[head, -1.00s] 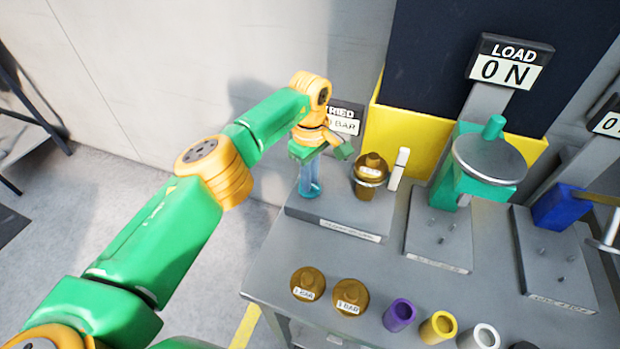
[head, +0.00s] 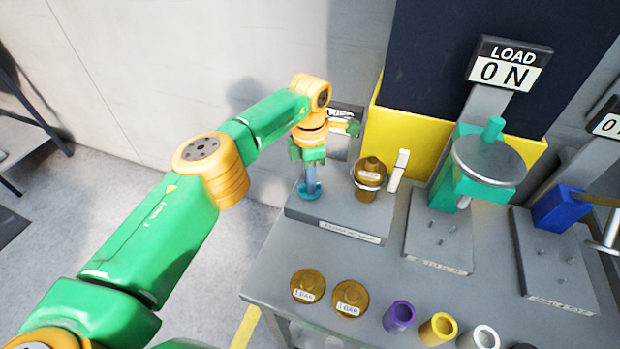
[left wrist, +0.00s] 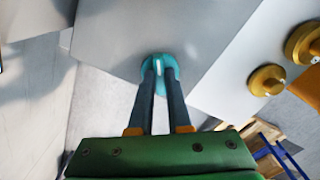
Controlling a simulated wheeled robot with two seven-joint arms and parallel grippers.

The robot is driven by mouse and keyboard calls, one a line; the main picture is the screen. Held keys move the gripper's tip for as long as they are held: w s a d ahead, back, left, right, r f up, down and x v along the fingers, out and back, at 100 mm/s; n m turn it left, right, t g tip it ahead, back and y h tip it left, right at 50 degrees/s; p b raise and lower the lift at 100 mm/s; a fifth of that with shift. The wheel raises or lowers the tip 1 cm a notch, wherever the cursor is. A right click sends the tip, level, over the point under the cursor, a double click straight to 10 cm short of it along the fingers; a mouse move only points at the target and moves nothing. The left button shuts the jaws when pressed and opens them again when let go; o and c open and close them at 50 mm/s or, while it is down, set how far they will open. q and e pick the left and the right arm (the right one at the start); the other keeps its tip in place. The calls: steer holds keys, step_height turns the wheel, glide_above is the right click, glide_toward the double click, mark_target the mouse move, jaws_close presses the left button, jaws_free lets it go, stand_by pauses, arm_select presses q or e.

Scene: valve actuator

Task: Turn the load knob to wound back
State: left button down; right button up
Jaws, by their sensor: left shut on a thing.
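A small round teal knob (head: 310,191) with a white mark sits on the grey base plate at the left end of the bench. I take it to be the load knob. It also shows in the left wrist view (left wrist: 165,65), between my fingertips. My left gripper (head: 312,184) points down onto it from above. Its two dark fingers (left wrist: 159,75) are shut on the knob and hide part of it. A sign (head: 345,115) behind my wrist is partly covered, so its reading cannot be made out in full. My right gripper is not in view.
A brass weight stack (head: 369,178) and an upright white lever (head: 399,168) stand just right of my left gripper. A teal valve with a grey disc (head: 489,158) stands further right, below a LOAD ON sign (head: 510,65). Loose brass weights (head: 308,285) and coloured sleeves (head: 438,328) lie in front.

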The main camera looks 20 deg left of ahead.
arm_select(q)
steer(key=n, duration=0.5)
steer(key=shift+r+n, duration=0.1)
steer(key=shift+n, duration=0.2)
steer(key=n, duration=0.4)
steer(key=shift+n+p, duration=0.3)
steer(key=shift+n, duration=0.4)
steer(key=c, duration=0.9)
jaws_free()
steer(key=shift+o, duration=0.2)
steer(key=shift+r, duration=0.1)
step_height(320, 180, up, 7)
steer(key=shift+f+b, duration=0.1)
steer(key=shift+b, duration=0.25)
